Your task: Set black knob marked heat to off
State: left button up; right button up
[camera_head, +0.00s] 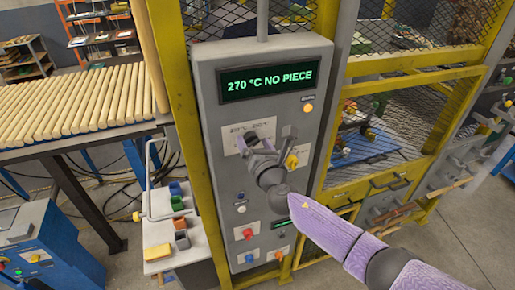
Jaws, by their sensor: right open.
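A grey control cabinet (213,90) stands upright with a green-lit display (268,80) reading "270 °C NO PIECE". Below the display is a pale dial plate (232,148) with small marks too small to read. My right gripper (256,142) is in front of this plate, its open jaws at the dial. A dark knob there is mostly hidden by the gripper, so I cannot tell its setting or whether the jaws touch it. A yellow knob (292,161) sits just right of the gripper. My left gripper is not in view.
Lower on the cabinet are a white button (241,209), a red button (248,233) and a blue button (249,258). Yellow mesh guarding (400,120) stands at the right. A table of wooden rods (75,105) and a small bin stand (158,232) are at the left.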

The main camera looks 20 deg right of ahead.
jog(key=s, duration=0.9)
jog(key=shift+s+d, duration=0.15)
jog(key=shift+s, duration=0.1)
jog(key=s+d+f+m+g+h+b, duration=0.1)
jog(key=f+m+g+b, duration=0.2)
jog(key=f, duration=0.6)
jog(key=s+d+f+m+g+b, duration=0.15)
jog(key=f+b, duration=0.25)
jog(key=f, duration=0.5)
jog(key=s+d+f+m+g+h+b, duration=0.1)
jog(key=d+f+m+b, duration=0.2)
jog(key=f, duration=0.6)
jog(key=s+f+m+g+b, duration=0.3)
jog(key=s+f+m+b, duration=0.25)
jog(key=f, duration=0.65)
jog(key=s+f+m+g+b, duration=0.35)
jog(key=s+f+b, duration=0.3)
jog(key=f, duration=0.55)
jog(key=s+a+f+m+g+b, duration=0.1)
jog(key=s+f+m+b, duration=0.4)
jog(key=s+f, duration=0.5)
jog(key=s+a+f+m+g+y+b, duration=0.1)
jog(key=s+f+m+g+b, duration=0.3)
jog(key=s+f, duration=0.7)
jog(key=s+a+m+b, duration=0.1)
jog(key=s+m+b, duration=0.1)
jog(key=s+m, duration=0.2)
